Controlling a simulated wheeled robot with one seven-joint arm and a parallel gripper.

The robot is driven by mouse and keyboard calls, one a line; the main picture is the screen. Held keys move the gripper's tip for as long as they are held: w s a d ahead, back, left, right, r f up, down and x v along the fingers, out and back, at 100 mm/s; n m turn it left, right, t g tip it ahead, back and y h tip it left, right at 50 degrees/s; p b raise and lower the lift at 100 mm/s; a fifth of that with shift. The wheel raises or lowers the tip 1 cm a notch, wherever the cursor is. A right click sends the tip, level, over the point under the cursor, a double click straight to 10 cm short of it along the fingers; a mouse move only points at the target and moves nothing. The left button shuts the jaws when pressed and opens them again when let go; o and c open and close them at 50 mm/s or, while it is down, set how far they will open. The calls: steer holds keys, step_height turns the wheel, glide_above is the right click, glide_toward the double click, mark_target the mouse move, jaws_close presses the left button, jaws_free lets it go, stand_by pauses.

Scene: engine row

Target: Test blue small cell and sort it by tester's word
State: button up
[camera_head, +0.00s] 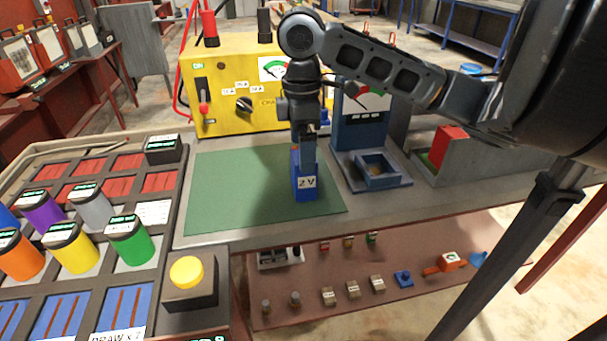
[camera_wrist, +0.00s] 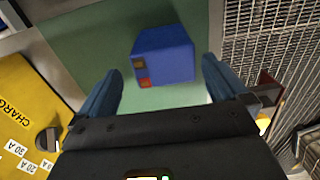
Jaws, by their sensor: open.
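The blue small cell (camera_head: 305,186), marked "2 V", stands upright on the green mat (camera_head: 230,190). My gripper (camera_head: 303,158) is right above it, pointing down. In the wrist view the cell (camera_wrist: 165,55) lies between and ahead of my open fingers (camera_wrist: 161,72), with a gap on both sides; a red and an orange patch show on its near left edge. The tester (camera_head: 360,125), a blue block with a dial face, stands behind to the right, partly hidden by my arm. A small blue cradle (camera_head: 378,172) sits at its foot.
A yellow charger (camera_head: 225,95) with red leads stands behind the mat. A grey bin (camera_head: 440,160) with red and green parts is at the right. A rack of coloured cylinders (camera_head: 75,250) and a yellow button (camera_head: 187,272) are at the left. A lower shelf holds small parts.

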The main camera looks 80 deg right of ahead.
mark_target(305, 187)
steer(key=f, duration=0.6)
steer(key=shift+s+a+f, duration=0.2)
steer(key=shift+f, duration=0.05)
steer(key=shift+c, duration=0.4)
steer(key=shift+r, duration=0.1)
steer(key=c, duration=1.5)
steer(key=shift+c, duration=0.2)
